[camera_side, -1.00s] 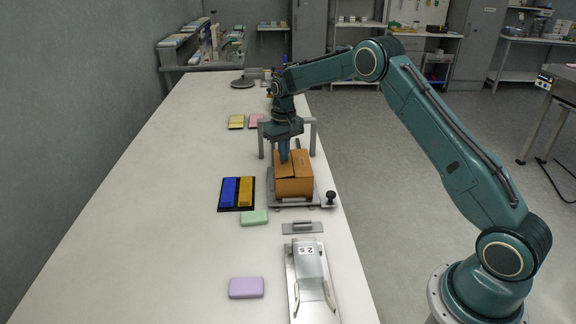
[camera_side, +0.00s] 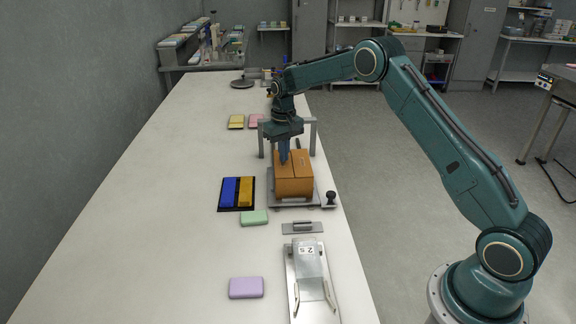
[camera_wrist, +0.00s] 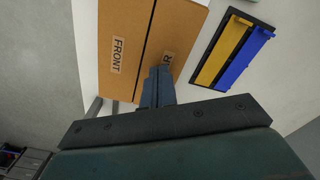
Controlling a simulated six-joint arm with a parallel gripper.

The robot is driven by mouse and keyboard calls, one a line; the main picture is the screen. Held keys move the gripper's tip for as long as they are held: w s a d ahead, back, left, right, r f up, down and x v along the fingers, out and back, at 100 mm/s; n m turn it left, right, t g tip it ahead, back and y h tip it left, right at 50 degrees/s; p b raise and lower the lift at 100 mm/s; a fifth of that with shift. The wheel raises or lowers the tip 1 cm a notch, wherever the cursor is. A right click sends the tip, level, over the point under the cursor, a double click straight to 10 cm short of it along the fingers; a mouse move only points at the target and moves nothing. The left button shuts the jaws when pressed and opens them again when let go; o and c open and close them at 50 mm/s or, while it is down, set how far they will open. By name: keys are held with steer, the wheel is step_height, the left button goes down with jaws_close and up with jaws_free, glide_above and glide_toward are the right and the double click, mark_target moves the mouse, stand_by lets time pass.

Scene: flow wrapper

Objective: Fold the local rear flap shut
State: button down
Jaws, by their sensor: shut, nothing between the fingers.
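A brown cardboard box (camera_side: 302,172) sits on a grey metal fixture plate (camera_side: 283,203) near the table's right edge. In the wrist view its two top flaps lie nearly flat, with a narrow dark seam between them. The front flap (camera_wrist: 117,40) carries a FRONT label. The rear flap (camera_wrist: 185,25) carries a label partly hidden by my fingers. My gripper (camera_side: 284,158) is shut and empty, pointing down at the box top. In the wrist view its fingertips (camera_wrist: 163,70) are over the rear flap beside the seam; whether they touch it is unclear.
A black tray (camera_side: 221,208) with blue and yellow blocks lies left of the box. A grey frame (camera_side: 313,135) stands behind it. A black knob (camera_side: 331,197) is at the plate's right. A green block (camera_side: 254,217) lies in front; the table further left is clear.

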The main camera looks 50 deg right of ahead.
steer(key=shift+r, duration=3.25)
steer(key=s+a+r+t, duration=0.1)
steer(key=s+a+r, duration=0.2)
steer(key=s+r, duration=0.3)
steer(key=s+a+r+n+t, duration=0.1)
steer(key=s+a+r, duration=0.1)
steer(key=s+r, duration=0.3)
steer(key=s+a+r+t, duration=0.1)
steer(key=s+a+r, duration=0.2)
steer(key=s+r, duration=0.3)
steer(key=s+a+f+n+t, duration=0.1)
steer(key=s+a, duration=0.1)
steer(key=s, duration=0.9)
steer(key=s+a+f+n+t, duration=0.1)
steer(key=s+a, duration=0.2)
steer(key=s, duration=0.9)
steer(key=shift+f+t, duration=0.3)
steer(key=shift+f, duration=0.05)
